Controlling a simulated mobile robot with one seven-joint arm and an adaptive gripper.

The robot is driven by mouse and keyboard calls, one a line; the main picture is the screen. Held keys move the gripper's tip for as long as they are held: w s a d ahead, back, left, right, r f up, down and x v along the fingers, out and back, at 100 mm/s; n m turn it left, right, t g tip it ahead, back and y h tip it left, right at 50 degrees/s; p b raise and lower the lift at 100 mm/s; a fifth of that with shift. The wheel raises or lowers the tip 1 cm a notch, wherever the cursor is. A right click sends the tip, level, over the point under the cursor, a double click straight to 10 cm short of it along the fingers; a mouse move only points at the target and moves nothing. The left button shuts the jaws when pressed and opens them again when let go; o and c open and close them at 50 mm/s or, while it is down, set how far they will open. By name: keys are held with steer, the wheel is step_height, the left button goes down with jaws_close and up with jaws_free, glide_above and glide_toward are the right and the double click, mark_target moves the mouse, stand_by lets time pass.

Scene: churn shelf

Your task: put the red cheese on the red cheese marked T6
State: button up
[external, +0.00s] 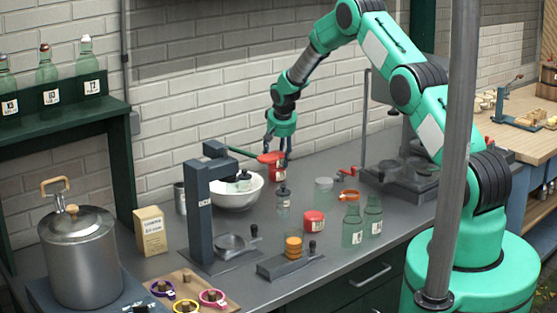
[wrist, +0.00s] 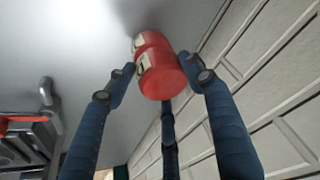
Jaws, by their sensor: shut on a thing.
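My gripper (external: 278,152) is low over the back of the counter, close to the brick wall. It also shows in the wrist view (wrist: 160,82), with its fingers closed around a red cheese (wrist: 163,78). In the external view the held red cheese (external: 268,157) is partly covered by the fingers. Directly beyond it in the wrist view is a second red cheese (wrist: 146,41) with a pale label. This cheese also shows just below the held one in the external view (external: 280,174). The two look stacked, but I cannot tell if they touch. The labels are unreadable.
Another labelled red cheese (external: 314,221) stands nearer the counter's front, beside two green bottles (external: 353,226). A white bowl (external: 238,197) and a dark press stand (external: 199,210) are to the left. A clear jar (external: 283,202) stands just in front of the gripper.

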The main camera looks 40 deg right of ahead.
steer(key=o, duration=1.3)
steer(key=shift+s+r, duration=0.1)
steer(key=shift+r, duration=0.4)
steer(key=shift+v, duration=5.55)
steer(key=shift+s+a, duration=0.1)
steer(key=shift+s, duration=0.05)
